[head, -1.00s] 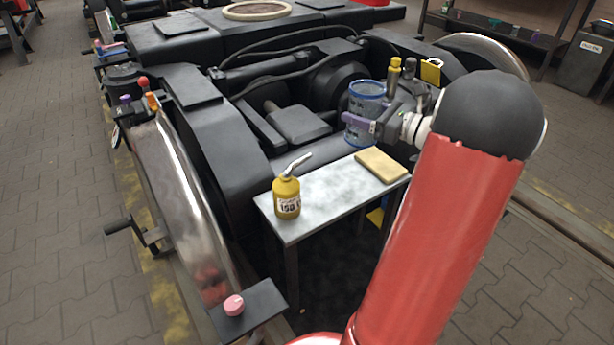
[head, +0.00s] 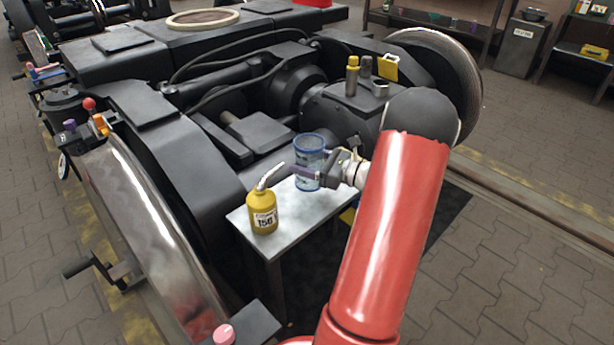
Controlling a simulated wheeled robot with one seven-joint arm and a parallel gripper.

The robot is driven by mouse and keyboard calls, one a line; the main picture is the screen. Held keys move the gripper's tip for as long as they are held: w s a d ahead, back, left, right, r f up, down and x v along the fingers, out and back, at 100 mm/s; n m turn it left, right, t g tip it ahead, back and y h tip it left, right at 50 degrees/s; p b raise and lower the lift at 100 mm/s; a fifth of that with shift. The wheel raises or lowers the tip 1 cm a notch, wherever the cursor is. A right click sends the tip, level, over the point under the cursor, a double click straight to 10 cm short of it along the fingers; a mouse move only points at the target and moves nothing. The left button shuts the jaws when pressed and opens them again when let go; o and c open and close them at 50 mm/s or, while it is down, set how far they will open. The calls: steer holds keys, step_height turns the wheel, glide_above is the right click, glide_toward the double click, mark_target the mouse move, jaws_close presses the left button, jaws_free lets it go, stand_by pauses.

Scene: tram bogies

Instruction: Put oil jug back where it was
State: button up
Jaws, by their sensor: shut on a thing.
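The blue see-through jug (head: 309,146), a cylinder with a darker blue rim, is upright at the back of the small grey bench (head: 283,227). I take it for the oil jug. My gripper (head: 306,174) is shut around its middle, with purple fingers, reaching in from the right. I cannot tell whether the jug's bottom touches the bench top or hangs just above it. The right part of the bench is hidden behind my arm.
A yellow oil can (head: 263,211) with a long spout stands at the bench's left front, close to the jug. Dark bogie parts (head: 258,133) lie behind the bench. A yellow-capped bottle (head: 352,76) and a metal cup (head: 381,88) stand on the bogie.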

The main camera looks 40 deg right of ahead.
steer(key=shift+f, duration=2.35)
steer(key=shift+f+b, duration=0.15)
steer(key=shift+b, duration=0.15)
steer(key=o, duration=1.1)
steer(key=shift+c, duration=0.2)
steer(key=shift+s+r, duration=0.1)
steer(key=shift+r, duration=0.1)
steer(key=v, duration=1.1)
steer(key=shift+s+d, duration=0.2)
steer(key=shift+s, duration=0.15)
